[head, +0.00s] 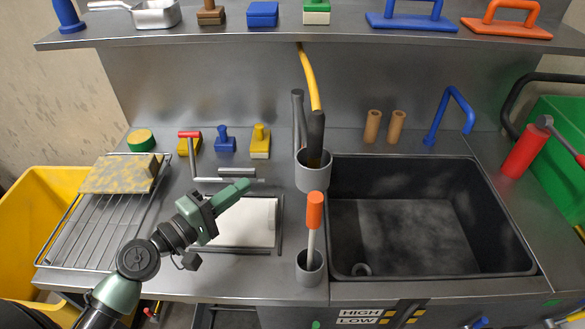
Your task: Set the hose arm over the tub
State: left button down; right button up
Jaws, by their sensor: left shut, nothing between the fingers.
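The dark tub (515,235) is sunk into the right half of the steel counter and looks empty but for a small ring in its near left corner. A yellow hose (307,75) comes down from the shelf into a black nozzle (316,130), which stands in a grey cup (313,178) at the tub's back left corner. A blue bent pipe (458,97) rises behind the tub; I cannot tell which of these is the hose arm. My left gripper (240,187) is shut and empty above the counter, left of the cup. My right gripper is not in view.
An orange-handled tool (314,212) stands in a front cup (309,270). A white board (240,224) lies below my left gripper. A wire rack (90,245) with a sponge-like block (120,174) is at left. A red cylinder (523,152) stands right.

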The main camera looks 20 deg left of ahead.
pick_arm(q)
jog(key=s+d+p+x, duration=0.1)
jog(key=p+x, duration=0.5)
jog(key=x, duration=0.6)
jog(key=shift+w+d, duration=0.2)
jog(key=shift+d, duration=0.7)
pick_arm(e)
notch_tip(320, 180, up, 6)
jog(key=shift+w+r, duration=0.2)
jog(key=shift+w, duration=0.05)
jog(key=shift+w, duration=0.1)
pick_arm(q)
jog(key=w+d+n+t+y+p, duration=0.1)
jog(key=w+d+n+y+p, duration=0.2)
jog(key=d, duration=0.5)
jog(key=shift+w+d+y+p, duration=0.25)
jog(key=shift+y+p, duration=0.65)
jog(key=shift+p, duration=0.3)
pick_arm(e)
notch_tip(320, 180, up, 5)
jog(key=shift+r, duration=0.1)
pick_arm(q)
jog(key=shift+a+f, duration=0.1)
